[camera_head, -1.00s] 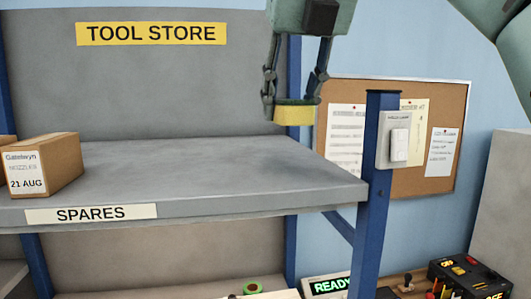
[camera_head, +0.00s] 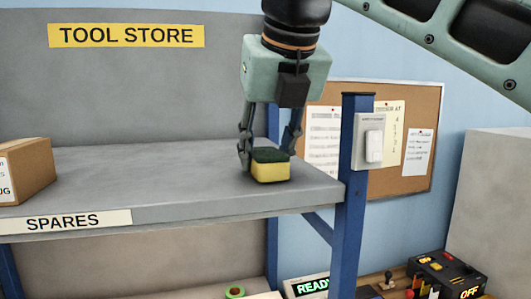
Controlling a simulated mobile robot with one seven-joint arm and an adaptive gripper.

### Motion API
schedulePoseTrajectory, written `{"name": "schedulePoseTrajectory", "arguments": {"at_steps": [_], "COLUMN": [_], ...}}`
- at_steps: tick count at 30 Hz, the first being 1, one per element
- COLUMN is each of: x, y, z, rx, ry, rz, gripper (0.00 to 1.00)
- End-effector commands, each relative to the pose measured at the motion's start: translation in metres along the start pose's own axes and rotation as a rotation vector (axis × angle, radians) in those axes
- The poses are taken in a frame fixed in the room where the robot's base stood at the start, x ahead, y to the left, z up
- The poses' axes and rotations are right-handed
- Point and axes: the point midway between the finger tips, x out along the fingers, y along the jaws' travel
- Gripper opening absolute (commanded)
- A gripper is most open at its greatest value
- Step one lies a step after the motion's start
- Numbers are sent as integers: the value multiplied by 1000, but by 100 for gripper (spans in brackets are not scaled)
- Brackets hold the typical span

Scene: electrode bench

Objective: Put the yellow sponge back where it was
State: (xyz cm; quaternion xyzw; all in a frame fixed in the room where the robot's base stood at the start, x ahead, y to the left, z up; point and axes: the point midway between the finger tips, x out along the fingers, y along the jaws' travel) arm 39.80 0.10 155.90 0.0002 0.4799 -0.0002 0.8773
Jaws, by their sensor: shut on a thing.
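The yellow sponge (camera_head: 271,172) has a dark green top and sits between the fingers of my gripper (camera_head: 268,160). My gripper is shut on it and points down over the right end of the grey shelf (camera_head: 150,170) marked SPARES. The sponge's underside is at or just above the shelf surface; I cannot tell whether it touches. The right finger is partly hidden behind the sponge.
A cardboard box (camera_head: 28,170) stands at the shelf's left. A blue post (camera_head: 350,190) with a white switch box (camera_head: 372,143) rises close to the right. The shelf's middle is clear.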

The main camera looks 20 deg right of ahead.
Motion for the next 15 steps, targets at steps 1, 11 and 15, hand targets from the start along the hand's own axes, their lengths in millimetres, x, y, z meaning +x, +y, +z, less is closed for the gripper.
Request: {"name": "schedulePoseTrajectory", "arguments": {"at_steps": [1,11,15], "x": [1,3,4], "y": [0,0,0], "z": [0,-2,-2], "rx": [0,0,-1], "ry": [-1,-1,-1], "rz": [0,0,1], "gripper": [15,15,41]}}
